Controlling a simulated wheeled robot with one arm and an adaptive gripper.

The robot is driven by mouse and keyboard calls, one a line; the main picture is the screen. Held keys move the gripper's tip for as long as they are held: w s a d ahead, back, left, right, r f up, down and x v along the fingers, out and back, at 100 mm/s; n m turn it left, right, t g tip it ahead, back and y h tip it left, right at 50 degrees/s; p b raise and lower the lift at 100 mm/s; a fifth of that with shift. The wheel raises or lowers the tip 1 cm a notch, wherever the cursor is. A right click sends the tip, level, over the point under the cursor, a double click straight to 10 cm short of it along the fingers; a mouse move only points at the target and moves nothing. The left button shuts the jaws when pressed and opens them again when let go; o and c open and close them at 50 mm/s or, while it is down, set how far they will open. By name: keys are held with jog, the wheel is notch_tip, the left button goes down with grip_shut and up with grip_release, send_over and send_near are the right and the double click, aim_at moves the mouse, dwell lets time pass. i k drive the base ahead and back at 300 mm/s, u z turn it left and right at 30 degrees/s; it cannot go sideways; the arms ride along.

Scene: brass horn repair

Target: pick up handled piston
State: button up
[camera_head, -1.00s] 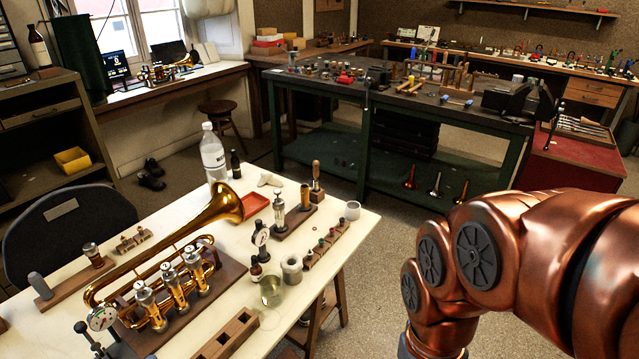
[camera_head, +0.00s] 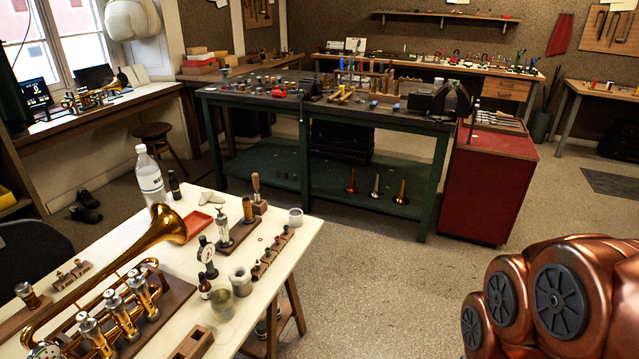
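An upright piece with a wooden handle (camera_head: 257,184) stands at the back right of the white table, in a small dark block. A silver piston-like piece (camera_head: 223,220) stands upright in a wooden block (camera_head: 238,232) just in front of it. A brass-coloured cylinder (camera_head: 248,208) stands between them. I cannot tell for sure which of these is the handled piston. My copper-coloured arm fills the lower right corner, well apart from the table. My gripper is out of the picture.
A green workbench (camera_head: 433,184) and a red cabinet (camera_head: 493,190) stand behind. The floor right of the table is clear.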

aim_at(254, 176)
jog(key=z, duration=0.55)
jog(key=i, duration=2.9)
jog(key=u, duration=3.8)
jog(key=i, duration=1)
